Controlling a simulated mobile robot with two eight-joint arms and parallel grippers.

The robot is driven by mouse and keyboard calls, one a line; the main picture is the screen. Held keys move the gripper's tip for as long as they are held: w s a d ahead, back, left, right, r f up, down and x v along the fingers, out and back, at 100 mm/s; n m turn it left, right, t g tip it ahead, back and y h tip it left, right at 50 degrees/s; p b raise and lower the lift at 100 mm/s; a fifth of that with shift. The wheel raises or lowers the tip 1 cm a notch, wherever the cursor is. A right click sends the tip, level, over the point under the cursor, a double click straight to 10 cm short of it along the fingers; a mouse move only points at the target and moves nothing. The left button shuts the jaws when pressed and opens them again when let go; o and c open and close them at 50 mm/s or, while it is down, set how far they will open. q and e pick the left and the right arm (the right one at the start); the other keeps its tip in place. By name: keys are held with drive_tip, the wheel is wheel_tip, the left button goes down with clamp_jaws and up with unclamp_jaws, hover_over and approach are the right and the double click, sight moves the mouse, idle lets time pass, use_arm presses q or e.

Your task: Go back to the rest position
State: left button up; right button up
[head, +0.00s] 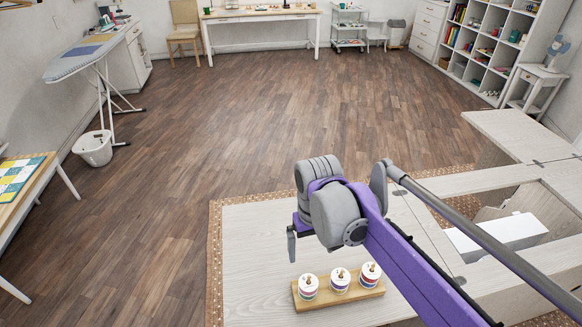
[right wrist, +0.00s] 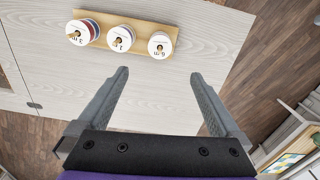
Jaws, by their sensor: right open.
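My right gripper (head: 292,245) is above the pale wooden sewing cabinet top (head: 250,250), with my purple and grey arm reaching in from the right. In the right wrist view its two grey fingers (right wrist: 158,100) are apart with nothing between them. A wooden peg stand (head: 345,294) sits on the cabinet top near its front edge in the head view. Three labelled spools stand on it: a left one (head: 308,286), a middle one (head: 340,280) and a right one (head: 370,274). The gripper is clear of the stand and spools. My left gripper is not in view.
A white sewing machine (head: 497,234) sits in the cabinet opening at the right. An ironing board (head: 85,56) and a white basket (head: 94,148) are at the left. A table with a quilt (head: 15,175) is at the near left. The wooden floor in the middle is clear.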

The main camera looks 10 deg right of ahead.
drive_tip(key=s+d+f+t, duration=0.2)
drive_tip(key=s+d+f, duration=0.1)
drive_tip(key=s, duration=0.4)
drive_tip(key=s+d+f+m+t, duration=0.1)
drive_tip(key=s+d+f+t, duration=0.2)
drive_tip(key=s+f, duration=0.2)
drive_tip(key=shift+s+d, duration=0.3)
drive_tip(key=shift+s, duration=0.75)
drive_tip(key=shift+w, duration=0.1)
